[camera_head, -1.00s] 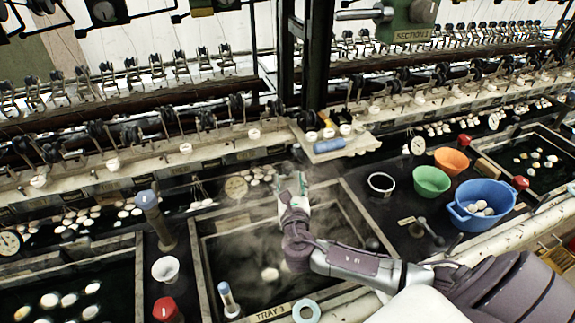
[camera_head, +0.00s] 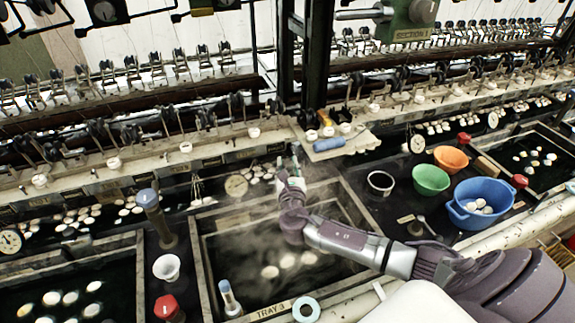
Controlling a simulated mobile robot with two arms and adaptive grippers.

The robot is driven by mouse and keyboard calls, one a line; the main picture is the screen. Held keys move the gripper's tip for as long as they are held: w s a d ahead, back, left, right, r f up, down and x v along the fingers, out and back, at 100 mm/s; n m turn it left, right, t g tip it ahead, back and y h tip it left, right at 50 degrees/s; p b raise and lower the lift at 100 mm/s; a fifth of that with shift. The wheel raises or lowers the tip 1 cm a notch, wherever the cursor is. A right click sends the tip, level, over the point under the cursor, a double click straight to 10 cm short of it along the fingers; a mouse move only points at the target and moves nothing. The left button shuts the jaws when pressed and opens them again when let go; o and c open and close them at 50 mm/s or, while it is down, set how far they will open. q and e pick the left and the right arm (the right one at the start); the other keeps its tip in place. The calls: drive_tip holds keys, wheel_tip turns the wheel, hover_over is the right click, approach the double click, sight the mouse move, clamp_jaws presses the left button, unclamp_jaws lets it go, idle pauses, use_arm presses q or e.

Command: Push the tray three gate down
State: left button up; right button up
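The tray three basin (camera_head: 207,268) is a dark, steaming water basin with a pale frame, marked by a "TRAY 3" label (camera_head: 271,309) on its front rim. Several whitish cocoons (camera_head: 270,272) float in it. My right gripper (camera_head: 291,168) is above the basin's back edge, with my arm reaching across from the right. Its fingers are small and partly overlapped, so their opening is unclear. I cannot pick out the gate for certain; the area behind the gripper is partly hidden. My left gripper is not in view.
A blue-topped post (camera_head: 152,212) stands left of the basin, and a blue-capped handle (camera_head: 229,297) is at its front left corner. Blue (camera_head: 482,212), green (camera_head: 431,180) and orange (camera_head: 451,158) bowls sit to the right. The reeling machine (camera_head: 130,171) runs along the back.

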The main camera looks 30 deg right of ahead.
clamp_jaws()
wheel_tip(320, 180, down, 6)
drive_tip(key=b, duration=0.3)
drive_tip(key=shift+r+b, duration=0.15)
drive_tip(key=shift+b, duration=0.2)
drive_tip(key=shift+s+r, duration=0.1)
drive_tip(key=o, duration=0.5)
unclamp_jaws()
drive_tip(key=shift+o, duration=1.7)
drive_tip(key=shift+r, duration=0.1)
